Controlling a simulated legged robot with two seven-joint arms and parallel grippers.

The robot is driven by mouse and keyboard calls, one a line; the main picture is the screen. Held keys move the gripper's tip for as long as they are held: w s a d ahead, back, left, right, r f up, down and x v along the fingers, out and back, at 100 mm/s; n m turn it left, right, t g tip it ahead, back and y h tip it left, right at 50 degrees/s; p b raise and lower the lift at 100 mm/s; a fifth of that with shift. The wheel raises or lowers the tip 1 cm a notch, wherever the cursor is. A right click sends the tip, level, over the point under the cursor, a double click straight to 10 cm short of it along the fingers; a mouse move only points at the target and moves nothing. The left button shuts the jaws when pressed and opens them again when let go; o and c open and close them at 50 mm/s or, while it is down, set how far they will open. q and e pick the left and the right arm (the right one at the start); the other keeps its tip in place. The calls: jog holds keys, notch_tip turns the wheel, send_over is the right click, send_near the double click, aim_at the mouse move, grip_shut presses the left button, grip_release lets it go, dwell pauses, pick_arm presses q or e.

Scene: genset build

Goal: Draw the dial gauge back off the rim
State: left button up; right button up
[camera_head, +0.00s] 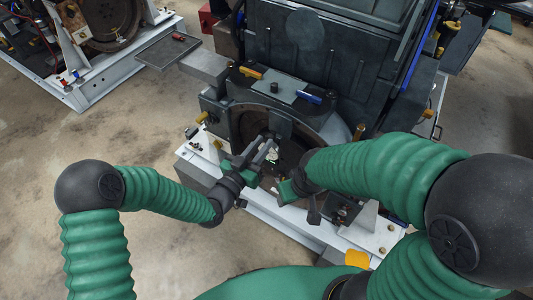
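The dark round flywheel housing (329,128) stands at the middle, its curved rim facing me. A small pale round piece (271,156), possibly the dial gauge, shows in front of the dark wheel face. My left gripper (268,152) reaches in from the left, with its dark fingers beside this piece. The fingers look apart, but I cannot tell whether they grip the piece or whether it touches the rim. My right gripper (291,188) is low at the wheel's right front, largely hidden by its own wrist and green arm sleeve. Its fingers are not clear.
A yellow-handled tool (251,73) and a blue-handled tool (309,97) lie on top of the housing. A white base rail (272,212) runs below the wheel. A grey tray (166,50) is at upper left. Bare floor (90,130) lies to the left.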

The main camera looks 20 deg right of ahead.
pick_arm(q)
jog(key=shift+d+r+h, duration=0.2)
jog(key=shift+d+h, duration=0.1)
jog(key=shift+d, duration=0.1)
jog(key=c, duration=0.6)
grip_shut()
jog(key=shift+s+d, duration=0.1)
pick_arm(e)
jog(key=shift+a, duration=0.2)
pick_arm(q)
jog(key=shift+f, duration=0.15)
pick_arm(e)
jog(key=shift+w+d+f, duration=0.1)
jog(key=shift+w+d, duration=0.1)
jog(key=shift+w, duration=0.05)
